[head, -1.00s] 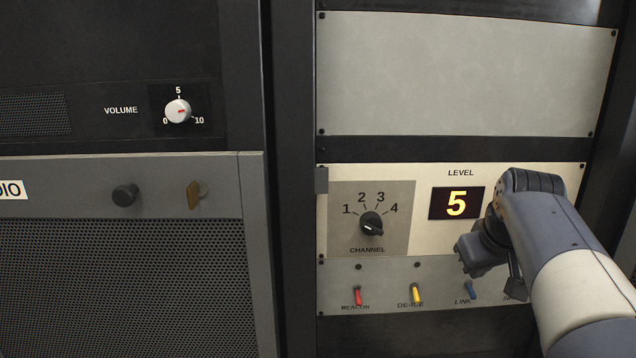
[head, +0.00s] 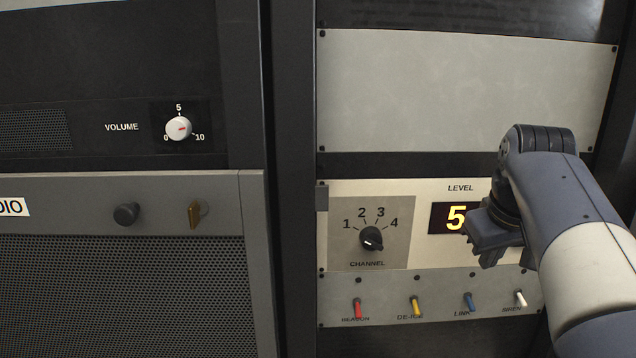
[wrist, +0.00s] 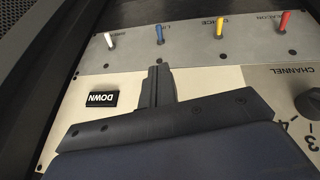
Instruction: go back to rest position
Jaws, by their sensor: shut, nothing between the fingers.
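My gripper (head: 490,245) is in front of the right rack's cream level panel (head: 340,195) in the head view, covering part of the lit display (head: 446,218) that reads 5. In the wrist view my gripper (wrist: 158,72) is shut and empty, its fingers together over the panel, seen upside down. A black DOWN button (wrist: 102,99) lies beside the fingers. I cannot tell the exact gap between fingertips and panel.
The channel knob (head: 371,239) is left of my gripper. Below are the red beacon (head: 358,310), yellow de-ice (head: 416,306), blue link (head: 469,302) and white siren (head: 520,298) switches. A blank plate (head: 460,90) is above. The volume knob (head: 178,129) is on the left rack.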

